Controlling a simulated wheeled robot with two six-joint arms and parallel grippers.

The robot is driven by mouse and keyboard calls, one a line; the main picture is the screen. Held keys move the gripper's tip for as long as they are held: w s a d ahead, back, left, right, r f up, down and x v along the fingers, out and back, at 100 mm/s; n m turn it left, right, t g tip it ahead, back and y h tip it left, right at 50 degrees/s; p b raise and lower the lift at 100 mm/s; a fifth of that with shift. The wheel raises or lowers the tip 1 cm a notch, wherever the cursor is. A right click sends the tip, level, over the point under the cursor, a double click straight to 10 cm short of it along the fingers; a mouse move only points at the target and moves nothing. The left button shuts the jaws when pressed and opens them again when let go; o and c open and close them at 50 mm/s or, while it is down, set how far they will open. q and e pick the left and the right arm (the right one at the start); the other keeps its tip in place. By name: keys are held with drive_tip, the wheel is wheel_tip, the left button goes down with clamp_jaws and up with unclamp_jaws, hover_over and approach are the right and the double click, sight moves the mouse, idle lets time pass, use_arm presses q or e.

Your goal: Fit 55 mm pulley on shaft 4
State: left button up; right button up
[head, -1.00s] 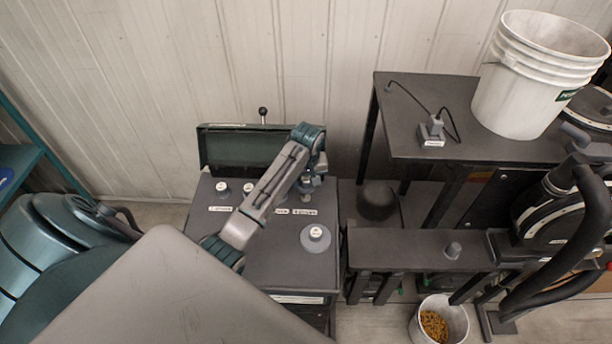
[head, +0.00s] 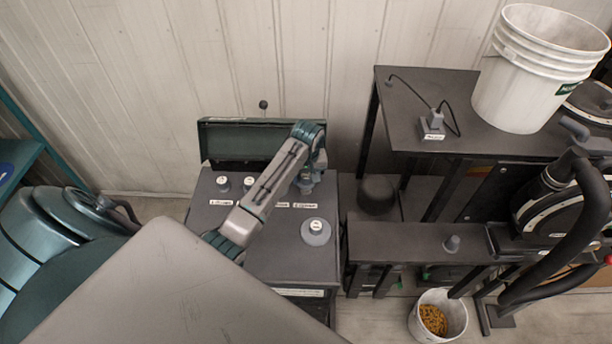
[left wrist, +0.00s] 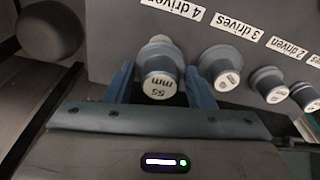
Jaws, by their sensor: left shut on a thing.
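The grey pulley marked 55 mm (left wrist: 162,88) sits between the two blue fingers of my left gripper (left wrist: 162,92), which is shut on it. In the left wrist view it is beside the label "4 driven" (left wrist: 170,10). In the head view my left gripper (head: 307,183) is over the back right of the dark bench top (head: 265,255). My right gripper is not in view.
More capped pulleys (left wrist: 227,72) stand in a row by their labels. A wide grey pulley (head: 316,232) lies in front. An open green lid (head: 262,142) stands behind. A black stand (head: 410,240) is to the right, with a bucket of grain (head: 436,318) below.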

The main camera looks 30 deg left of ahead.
use_arm(q)
drive_tip(key=shift+f, duration=0.1)
idle(0.4)
drive_tip(key=shift+f, duration=0.45)
drive_tip(key=shift+f+b, duration=0.45)
drive_tip(key=shift+f, duration=0.85)
idle(0.6)
drive_tip(key=o, duration=1.1)
drive_tip(key=shift+c, duration=0.2)
drive_tip(key=shift+r, duration=0.3)
drive_tip(key=r+b, duration=0.1)
drive_tip(key=r, duration=0.2)
drive_tip(key=r+b, duration=0.1)
drive_tip(key=r, duration=0.2)
drive_tip(key=s+r+b, duration=0.1)
drive_tip(key=r, duration=0.2)
drive_tip(key=shift+d+r, duration=0.25)
drive_tip(key=shift+d, duration=0.15)
drive_tip(key=shift+r, duration=0.35)
